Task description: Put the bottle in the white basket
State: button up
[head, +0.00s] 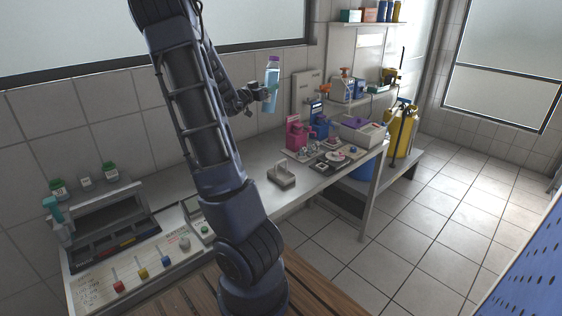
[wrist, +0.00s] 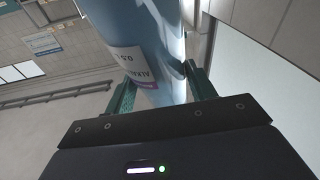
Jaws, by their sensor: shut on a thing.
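A light blue bottle with a purple cap (head: 272,87) is upright in the head view, held above the back of the counter. My gripper (head: 264,94) is shut on it. In the wrist view the bottle (wrist: 142,45) fills the space between the fingers of my gripper (wrist: 160,88), and a white label shows on it. A white basket-like bin (head: 347,133) stands on the far part of the counter, right of the bottle in the picture.
Pink and blue jugs (head: 297,134) stand left of the bin, with small items on a tray (head: 328,158) in front. A small grey caddy (head: 282,176) sits nearer. Shelves with spray bottles (head: 345,84) rise behind. A yellow canister (head: 401,130) stands at the far right.

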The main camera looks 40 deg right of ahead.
jog(key=s+a+r+m+g+h, duration=0.1)
jog(key=s+a+m+g, duration=0.25)
jog(key=s+g, duration=0.25)
jog(key=s+a+r+m+g, duration=0.1)
jog(key=s+a+m+g, duration=0.1)
jog(key=s+m+g, duration=0.3)
notch_tip(320, 180, down, 19)
jog(key=s+g, duration=0.1)
jog(key=shift+f+n, duration=0.2)
jog(key=shift+n, duration=0.25)
jog(key=shift+f, duration=0.1)
jog(key=o, duration=1.5)
jog(key=shift+a, duration=0.1)
